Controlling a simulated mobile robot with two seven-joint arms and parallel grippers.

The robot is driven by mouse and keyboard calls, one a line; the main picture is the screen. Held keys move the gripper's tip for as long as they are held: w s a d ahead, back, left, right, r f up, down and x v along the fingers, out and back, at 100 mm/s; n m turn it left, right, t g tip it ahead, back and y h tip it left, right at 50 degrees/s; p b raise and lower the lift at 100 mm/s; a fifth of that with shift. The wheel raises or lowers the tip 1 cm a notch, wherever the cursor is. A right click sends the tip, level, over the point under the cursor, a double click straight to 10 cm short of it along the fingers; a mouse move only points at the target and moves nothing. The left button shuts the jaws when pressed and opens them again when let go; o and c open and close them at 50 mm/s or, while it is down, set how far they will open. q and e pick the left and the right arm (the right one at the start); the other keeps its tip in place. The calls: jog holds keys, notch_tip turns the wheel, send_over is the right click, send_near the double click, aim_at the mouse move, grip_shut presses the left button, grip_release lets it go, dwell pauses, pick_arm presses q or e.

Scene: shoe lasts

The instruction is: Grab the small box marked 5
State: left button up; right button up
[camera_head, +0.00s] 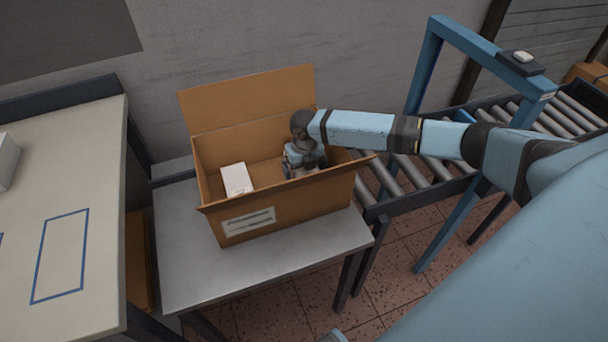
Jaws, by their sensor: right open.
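A small white box (236,179) lies inside the open cardboard box (287,211), near its left side. No number can be read on it from here. My right arm comes in from the right, and my right gripper (300,172) points down inside the right half of the cardboard box. It is open, to the right of the small white box and apart from it. Its fingertips are partly hidden by the cardboard box's front wall. My left gripper is not in view.
The cardboard box stands on a grey table (190,258) with its flaps raised or folded out. A roller conveyor (395,180) with a blue frame stands to the right. A pale table (60,200) at left has blue outlines and a white box (8,160).

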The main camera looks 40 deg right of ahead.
jog(key=shift+f, duration=0.7)
jog(key=c, duration=1)
jog(key=shift+r, duration=0.15)
